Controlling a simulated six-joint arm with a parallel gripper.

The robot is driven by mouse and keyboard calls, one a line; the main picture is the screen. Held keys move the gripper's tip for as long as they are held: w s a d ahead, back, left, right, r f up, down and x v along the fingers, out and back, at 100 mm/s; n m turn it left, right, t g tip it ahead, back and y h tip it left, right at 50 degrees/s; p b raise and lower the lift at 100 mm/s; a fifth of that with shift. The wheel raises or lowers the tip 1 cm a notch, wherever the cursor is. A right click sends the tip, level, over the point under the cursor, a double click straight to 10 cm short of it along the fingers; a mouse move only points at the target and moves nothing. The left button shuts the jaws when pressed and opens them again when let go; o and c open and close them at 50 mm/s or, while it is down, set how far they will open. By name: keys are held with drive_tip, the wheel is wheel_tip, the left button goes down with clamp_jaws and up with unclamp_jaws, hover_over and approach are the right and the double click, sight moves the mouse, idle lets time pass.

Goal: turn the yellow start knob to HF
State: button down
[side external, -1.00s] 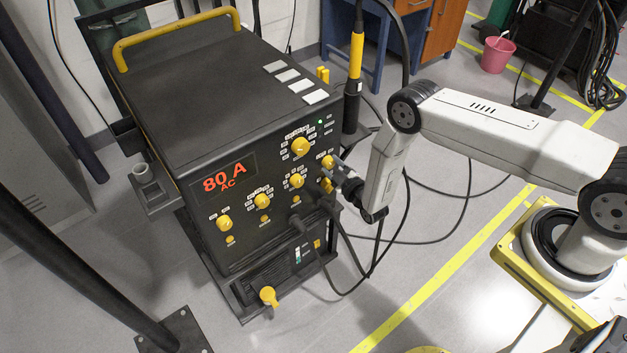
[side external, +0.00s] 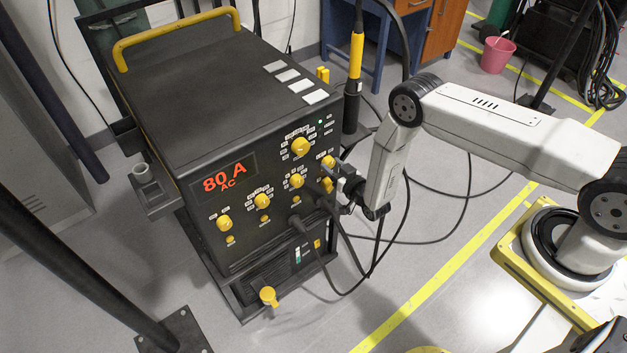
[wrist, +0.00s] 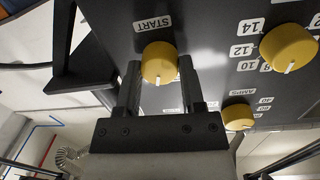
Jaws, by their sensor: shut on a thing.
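The yellow start knob (wrist: 159,62) sits on the dark front panel beside an upside-down START label (wrist: 152,23) in the wrist view. A short white pointer line shows on its face, toward my gripper. My gripper (wrist: 160,74) is shut on the knob, with one dark finger on each side of it. In the side external view, my gripper (side external: 333,168) reaches the panel's right edge from the right, at the start knob (side external: 328,161). The HF marking is not readable; the knob's lower surroundings in the wrist view are hidden by my gripper.
The welding machine (side external: 225,95) shows 80 A AC. Other yellow knobs are close by, including a large one (side external: 300,146) and one marked AMPS (wrist: 238,117). Black cables (side external: 350,270) hang below my gripper. A torch (side external: 354,80) stands beside the machine.

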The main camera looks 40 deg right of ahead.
drive_tip(key=shift+m, duration=1.1)
drive_tip(key=shift+c, duration=1)
unclamp_jaws()
drive_tip(key=shift+s, duration=0.1)
drive_tip(key=s, duration=0.7)
drive_tip(key=shift+s+a+r, duration=0.15)
drive_tip(key=shift+s+r, duration=0.1)
drive_tip(key=shift+s, duration=0.1)
